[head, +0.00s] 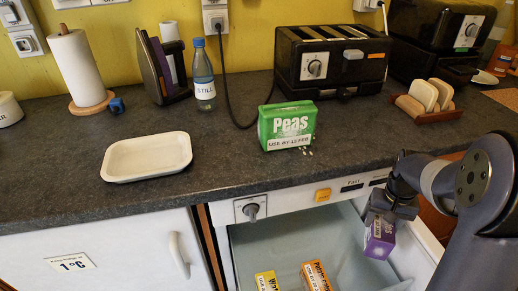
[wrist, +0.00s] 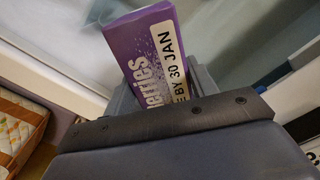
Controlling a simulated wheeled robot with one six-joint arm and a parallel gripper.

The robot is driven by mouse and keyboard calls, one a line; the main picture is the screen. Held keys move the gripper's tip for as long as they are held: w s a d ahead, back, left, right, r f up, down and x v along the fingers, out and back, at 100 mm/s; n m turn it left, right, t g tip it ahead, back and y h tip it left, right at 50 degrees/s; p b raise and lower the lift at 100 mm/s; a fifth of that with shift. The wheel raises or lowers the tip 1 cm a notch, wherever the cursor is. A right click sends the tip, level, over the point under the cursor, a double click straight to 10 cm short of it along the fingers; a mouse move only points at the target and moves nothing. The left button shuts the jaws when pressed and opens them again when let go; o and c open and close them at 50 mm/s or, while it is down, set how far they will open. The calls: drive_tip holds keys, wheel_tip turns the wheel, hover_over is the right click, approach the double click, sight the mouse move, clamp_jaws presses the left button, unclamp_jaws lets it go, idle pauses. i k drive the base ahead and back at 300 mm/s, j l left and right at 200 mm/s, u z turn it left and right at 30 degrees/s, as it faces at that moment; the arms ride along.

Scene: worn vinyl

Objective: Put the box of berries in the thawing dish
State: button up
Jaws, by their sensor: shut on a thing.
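The purple box of berries (head: 380,238) is held in my gripper (head: 392,209) above the right side of the open drawer. In the wrist view the box (wrist: 150,60) shows "erries" and a label with "BY 30 JAN". My gripper is shut on the box; its fingers (wrist: 160,100) are partly hidden. The thawing dish, a white shallow tray (head: 148,157), lies empty on the counter at the left, well apart from my gripper.
The open drawer (head: 300,245) holds a yellow box (head: 267,281) and an orange box (head: 316,277). A green peas box (head: 287,126) stands on the counter between dish and arm. A bottle (head: 204,75) and toaster (head: 330,60) stand behind. Counter around the dish is clear.

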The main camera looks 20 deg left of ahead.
sight(150, 161)
drive_tip(key=k+j+u, duration=0.1)
drive_tip(key=k+u, duration=0.2)
drive_tip(key=k, duration=0.35)
drive_tip(key=j+u, duration=0.15)
drive_tip(key=u, duration=0.3)
drive_tip(key=j+u, duration=0.15)
drive_tip(key=u, duration=0.25)
drive_tip(key=i+j+u, duration=0.1)
drive_tip(key=u, duration=0.35)
